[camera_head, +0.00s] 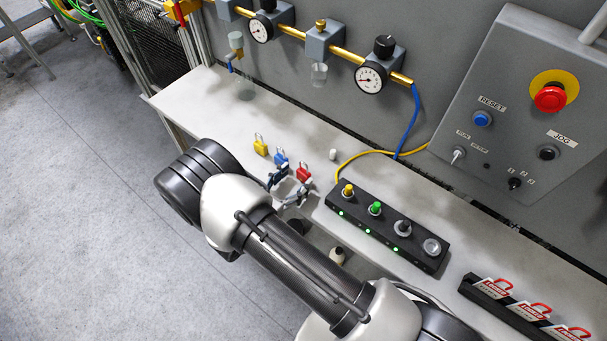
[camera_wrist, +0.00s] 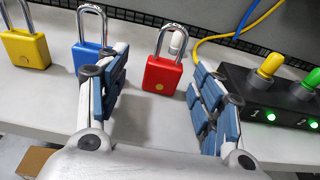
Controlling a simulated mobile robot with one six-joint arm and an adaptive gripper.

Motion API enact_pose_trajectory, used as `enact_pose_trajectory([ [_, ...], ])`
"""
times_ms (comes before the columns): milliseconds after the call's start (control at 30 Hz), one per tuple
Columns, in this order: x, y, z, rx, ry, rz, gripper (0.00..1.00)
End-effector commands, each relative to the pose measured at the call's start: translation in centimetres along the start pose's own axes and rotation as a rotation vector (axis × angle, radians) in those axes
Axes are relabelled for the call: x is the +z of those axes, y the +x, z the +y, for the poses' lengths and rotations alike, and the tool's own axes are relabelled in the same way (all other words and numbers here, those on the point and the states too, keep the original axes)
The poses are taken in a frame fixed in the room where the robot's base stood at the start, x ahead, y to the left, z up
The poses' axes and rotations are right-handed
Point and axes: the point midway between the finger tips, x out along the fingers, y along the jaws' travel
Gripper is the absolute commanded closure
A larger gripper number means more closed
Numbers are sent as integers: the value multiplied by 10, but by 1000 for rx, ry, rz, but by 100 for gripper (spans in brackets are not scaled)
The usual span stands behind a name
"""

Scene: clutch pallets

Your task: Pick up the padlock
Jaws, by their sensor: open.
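Three padlocks stand upright in a row on the light shelf: a yellow padlock (camera_head: 260,146), a blue padlock (camera_head: 281,160) and a red padlock (camera_head: 304,174). In the wrist view the yellow padlock (camera_wrist: 25,50) is at far left, the blue padlock (camera_wrist: 88,50) is just outside my left finger, and the red padlock (camera_wrist: 161,74) stands between the fingers, beyond their tips. My gripper (camera_wrist: 158,85) is open and empty, its padded fingers on either side of the red padlock's line. In the head view my gripper (camera_head: 289,185) is close in front of the blue and red padlocks.
A black box with connectors and green lights (camera_head: 388,225) is right of the padlocks, close to my right finger. A small white cylinder (camera_head: 333,154) stands behind the red padlock. A yellow cable (camera_head: 368,153) runs behind. A rack of tags (camera_head: 515,311) is at lower right.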

Motion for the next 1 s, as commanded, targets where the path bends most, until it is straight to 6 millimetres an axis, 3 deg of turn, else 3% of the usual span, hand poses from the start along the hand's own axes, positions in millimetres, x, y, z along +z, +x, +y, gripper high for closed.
enact_pose_trajectory([
  [233,-1,36,-6,-4,0,1,39],
  [533,0,41,-5,-1,0,0,39],
  [1000,0,41,-5,-2,0,0,70],
])
